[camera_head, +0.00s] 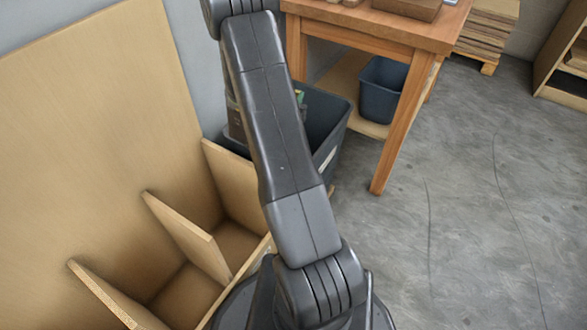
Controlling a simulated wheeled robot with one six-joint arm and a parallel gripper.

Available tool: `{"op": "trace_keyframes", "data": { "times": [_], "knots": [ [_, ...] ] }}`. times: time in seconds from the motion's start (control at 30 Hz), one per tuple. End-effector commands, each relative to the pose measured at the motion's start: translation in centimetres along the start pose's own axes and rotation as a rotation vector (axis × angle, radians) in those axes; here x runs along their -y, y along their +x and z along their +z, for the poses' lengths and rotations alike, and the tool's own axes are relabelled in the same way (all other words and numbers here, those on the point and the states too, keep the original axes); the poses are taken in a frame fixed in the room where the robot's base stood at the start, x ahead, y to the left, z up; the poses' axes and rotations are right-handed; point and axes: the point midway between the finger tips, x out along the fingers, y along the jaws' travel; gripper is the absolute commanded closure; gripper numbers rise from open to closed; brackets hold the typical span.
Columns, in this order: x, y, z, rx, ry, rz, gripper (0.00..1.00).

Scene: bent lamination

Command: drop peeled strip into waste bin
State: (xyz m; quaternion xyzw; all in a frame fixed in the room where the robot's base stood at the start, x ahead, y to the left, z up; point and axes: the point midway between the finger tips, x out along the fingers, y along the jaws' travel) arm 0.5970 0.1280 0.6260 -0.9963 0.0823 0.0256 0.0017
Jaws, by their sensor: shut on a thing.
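My arm rises through the middle of the view and leaves it at the top. My gripper is not in view, and neither is the peeled strip. A large dark grey bin (335,142) stands on the floor behind my arm, beside the table. My arm hides much of it. Some brown and green pieces (235,122) show at its left side, partly hidden, and a pale label is on its right side. A smaller blue-grey bin (381,95) stands on the table's lower shelf. I cannot tell which of the two is the waste bin.
A wooden table (395,30) with a box on top stands behind. A wooden rack with dividers (187,235) and a tall board (95,130) fill the left. Stacked sheets (487,32) lie on a pallet at the back. The concrete floor (460,220) at right is clear.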

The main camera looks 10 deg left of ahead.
Motion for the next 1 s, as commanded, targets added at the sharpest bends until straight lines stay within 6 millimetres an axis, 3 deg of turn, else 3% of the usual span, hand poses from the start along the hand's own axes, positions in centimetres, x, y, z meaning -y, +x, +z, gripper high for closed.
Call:
{"op": "trace_keyframes", "data": {
  "times": [0.27, 0.73, 1.0],
  "knots": [
    [0.4, -0.1, 1.1, 0.0, 0.0, 0.001, 0.94],
    [0.4, 0.2, 6.1, 0.0, 0.0, 0.001, 0.94],
    [0.4, 0.2, 6.4, -0.001, 0.001, 0.0, 0.94]
  ]
}}
